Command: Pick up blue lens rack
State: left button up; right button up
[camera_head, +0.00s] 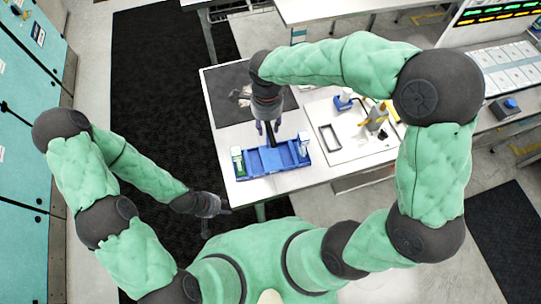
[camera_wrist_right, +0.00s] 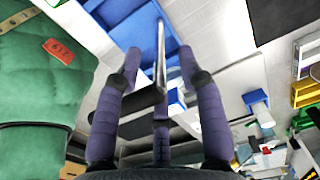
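The blue rack (camera_head: 262,160) is a long shallow tray on the near left part of the white table in the head view. A dark upright part (camera_head: 272,135) stands at its middle. The blue rack also shows at the top of the right wrist view (camera_wrist_right: 122,22), partly hidden by my fingers. My right gripper (camera_head: 268,127) is over the rack's middle. Its purple fingers (camera_wrist_right: 160,80) are spread, with a dark bar and pale thin edge between them; contact is not clear. My left gripper (camera_head: 217,215) is off the table's near left edge, empty, its fingers apart.
A green-and-white bottle (camera_head: 238,160) and a white one (camera_head: 304,145) stand at the rack's ends. A black frame (camera_head: 330,138) and a yellow-and-blue device (camera_head: 376,118) are to the right. A dark mat (camera_head: 228,98) lies behind.

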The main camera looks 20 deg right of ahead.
notch_tip(320, 180, down, 3)
jog(key=shift+r, duration=0.1)
jog(key=shift+c, duration=0.3)
grip_shut()
jog(key=shift+r, duration=0.1)
